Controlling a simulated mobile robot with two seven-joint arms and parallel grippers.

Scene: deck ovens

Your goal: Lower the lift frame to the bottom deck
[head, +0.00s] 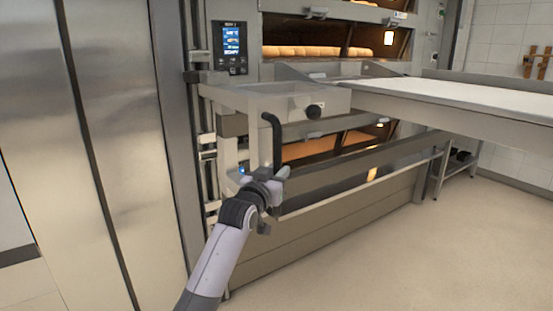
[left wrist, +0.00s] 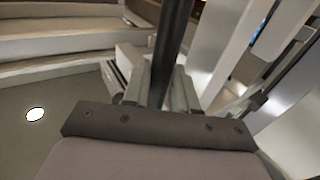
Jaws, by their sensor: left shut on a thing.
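The lift frame (head: 245,99) is a pale metal frame on the left side of the oven front, carrying a long loader with a white top (head: 460,94). It stands below the bread-filled deck and above the lowest glowing deck opening (head: 325,146). A black bent handle (head: 276,137) hangs down from the frame's front. My left gripper (head: 277,180) is shut on the lower part of this handle. In the left wrist view, the dark handle bar (left wrist: 170,45) passes between the two fingers (left wrist: 158,92). The fingers hide part of the handle. My right gripper is out of view.
A lit control panel (head: 231,47) is on the oven's left post. Bread loaves (head: 300,50) show in an upper deck. Tall steel doors (head: 75,130) stand at the left. The floor (head: 420,250) in front and to the right is clear.

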